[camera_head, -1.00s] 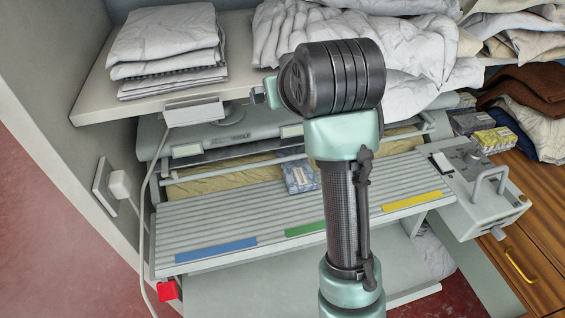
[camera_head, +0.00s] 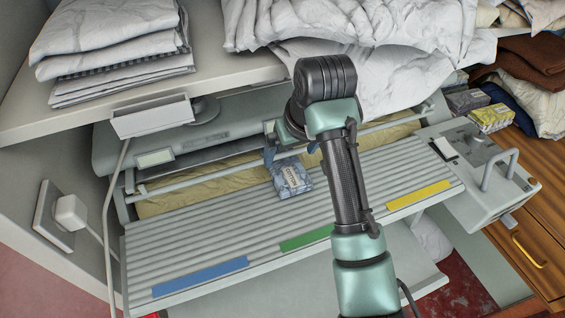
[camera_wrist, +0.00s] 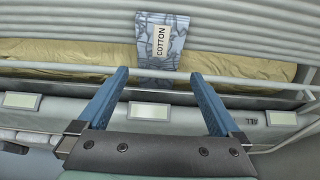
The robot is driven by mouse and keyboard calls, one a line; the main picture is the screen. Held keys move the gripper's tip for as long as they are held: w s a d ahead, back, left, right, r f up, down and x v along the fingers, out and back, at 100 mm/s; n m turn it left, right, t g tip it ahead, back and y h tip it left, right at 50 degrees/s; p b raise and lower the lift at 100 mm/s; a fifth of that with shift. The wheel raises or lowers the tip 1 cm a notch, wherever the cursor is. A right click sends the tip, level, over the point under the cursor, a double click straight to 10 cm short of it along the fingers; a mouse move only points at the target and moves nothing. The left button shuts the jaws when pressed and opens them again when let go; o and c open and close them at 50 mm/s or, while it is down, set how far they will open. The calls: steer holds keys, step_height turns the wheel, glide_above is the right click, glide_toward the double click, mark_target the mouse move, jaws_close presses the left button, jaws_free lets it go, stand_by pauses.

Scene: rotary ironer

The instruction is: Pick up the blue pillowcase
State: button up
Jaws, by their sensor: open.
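The blue pillowcase (camera_head: 291,178) is a small folded, blue-grey patterned piece with a white label. It lies on the ribbed feed board (camera_head: 215,228) of the ironer, at the edge by the rail and the yellowish roller. In the wrist view the pillowcase (camera_wrist: 160,42) shows its label reading COTTON. My gripper (camera_wrist: 160,75) is open, its two blue fingers spread wide with nothing between them. The fingers point toward the pillowcase and lie apart from it, one toward each side. In the head view my gripper (camera_head: 291,151) is partly hidden by my wrist, just behind the pillowcase.
A thin rail (camera_head: 205,174) runs along the roller (camera_head: 220,188). A shelf with folded white linen (camera_head: 110,50) and a crumpled white heap (camera_head: 350,35) overhangs the ironer. A control box (camera_head: 485,170) stands at right. Blue, green and yellow strips mark the board's front edge.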

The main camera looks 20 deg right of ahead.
mark_target(285, 165)
steer(key=x, duration=0.6)
steer(key=shift+w+d+f, duration=0.1)
steer(key=shift+w+f, duration=0.1)
steer(key=shift+f, duration=0.15)
steer(key=c, duration=1)
steer(key=shift+r+p, duration=0.25)
steer(key=shift+p, duration=0.2)
